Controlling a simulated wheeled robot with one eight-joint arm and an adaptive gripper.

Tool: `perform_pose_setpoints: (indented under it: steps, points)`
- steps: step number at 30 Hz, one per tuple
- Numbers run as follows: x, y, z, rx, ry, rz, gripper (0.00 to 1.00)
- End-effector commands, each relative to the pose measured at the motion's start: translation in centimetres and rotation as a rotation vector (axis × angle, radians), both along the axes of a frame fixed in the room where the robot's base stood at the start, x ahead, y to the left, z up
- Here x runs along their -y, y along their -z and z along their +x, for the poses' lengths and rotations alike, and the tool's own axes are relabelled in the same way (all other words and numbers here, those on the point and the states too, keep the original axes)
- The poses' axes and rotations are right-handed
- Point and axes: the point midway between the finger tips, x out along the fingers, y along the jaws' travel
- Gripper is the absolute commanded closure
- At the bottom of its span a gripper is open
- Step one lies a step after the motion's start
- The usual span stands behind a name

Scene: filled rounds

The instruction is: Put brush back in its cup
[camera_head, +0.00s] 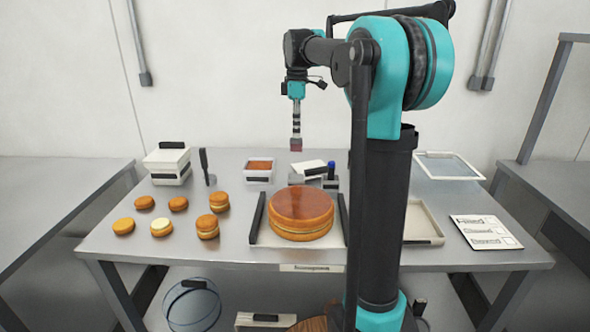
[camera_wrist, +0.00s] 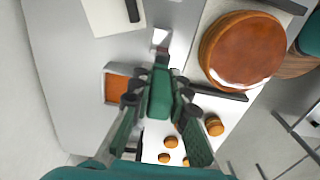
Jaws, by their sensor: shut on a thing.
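My gripper (camera_head: 296,96) is raised above the back middle of the table. It is shut on the brush (camera_head: 296,125), a slim upright thing with dark and pale bands and a reddish lower end. In the wrist view the closed fingertips (camera_wrist: 160,92) hide most of the brush, and only a small dark end (camera_wrist: 161,54) shows beyond them. The brush hangs clear above the table. A small grey holder (camera_head: 302,179) stands below it. I cannot tell for certain which container is the brush's cup.
A large round cake (camera_head: 302,211) sits in front. Small filled rounds (camera_head: 161,226) and an upright dark-handled tool (camera_head: 206,165) are at left.

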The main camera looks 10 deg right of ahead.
Motion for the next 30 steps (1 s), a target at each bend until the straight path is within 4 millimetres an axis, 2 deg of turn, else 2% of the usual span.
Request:
perform_pose_setpoints:
  steps: [6, 12, 20, 26, 30]
  points:
    - [0.0, 5.4, 0.0, 0.000, 0.001, 0.000, 1.00]
    - [0.0, 8.9, 0.0, -0.001, 0.001, 0.000, 1.00]
    - [0.0, 10.6, 0.0, -0.001, 0.001, 0.000, 1.00]
    - [0.0, 13.2, 0.0, -0.001, 0.001, 0.001, 1.00]
    - [0.0, 13.6, 0.0, -0.001, 0.001, 0.000, 1.00]
